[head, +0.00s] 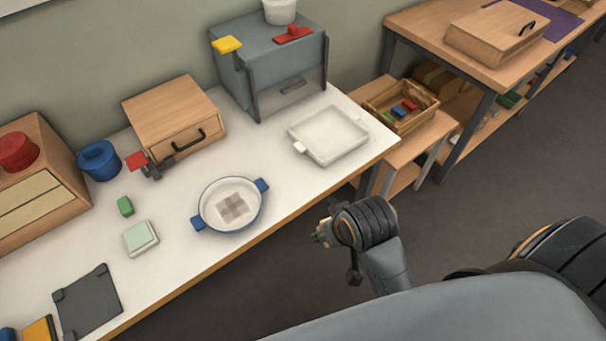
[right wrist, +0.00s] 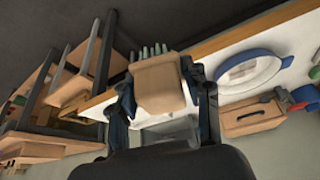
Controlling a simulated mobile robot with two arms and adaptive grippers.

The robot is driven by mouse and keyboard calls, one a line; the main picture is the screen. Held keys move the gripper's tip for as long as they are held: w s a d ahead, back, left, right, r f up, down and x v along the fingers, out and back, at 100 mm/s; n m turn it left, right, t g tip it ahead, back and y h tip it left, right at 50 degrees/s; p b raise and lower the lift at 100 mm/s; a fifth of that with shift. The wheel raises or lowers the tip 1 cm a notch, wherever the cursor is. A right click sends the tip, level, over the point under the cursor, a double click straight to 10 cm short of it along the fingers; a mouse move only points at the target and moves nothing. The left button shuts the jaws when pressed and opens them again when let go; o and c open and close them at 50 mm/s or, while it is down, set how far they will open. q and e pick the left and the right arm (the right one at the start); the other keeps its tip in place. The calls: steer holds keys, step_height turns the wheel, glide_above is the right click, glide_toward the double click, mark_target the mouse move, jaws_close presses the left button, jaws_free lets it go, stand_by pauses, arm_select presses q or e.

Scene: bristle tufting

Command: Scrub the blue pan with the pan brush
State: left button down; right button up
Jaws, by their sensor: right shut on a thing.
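The blue pan (head: 254,208) is a round white dish with a blue rim and two blue handles. It stands on the white table near its front edge, with a grey checkered patch on its floor. It also shows in the right wrist view (right wrist: 247,75). My right gripper (head: 322,234) is off the front edge of the table, to the right of the pan and apart from it. In the right wrist view it is shut on the pan brush (right wrist: 160,85), a light wooden block with a row of pale green bristles. My left gripper is out of view.
A white tray (head: 350,143) lies right of the pan, near the table's right end. A wooden box (head: 172,110) and a grey cabinet (head: 262,52) stand behind. A green block (head: 125,206) and a pale green pad (head: 140,237) lie left of the pan.

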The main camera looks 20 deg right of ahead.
steer(key=w+a+f+n+g+y, duration=0.1)
steer(key=w+a+f+n+y, duration=0.2)
steer(key=w+a+n, duration=0.75)
step_height(320, 180, up, 4)
steer(key=n+g+y, duration=0.2)
steer(key=n+g, duration=0.2)
steer(key=n, duration=0.4)
glide_above(238, 203)
steer(key=shift+m, duration=0.25)
steer(key=shift+f, duration=3.9)
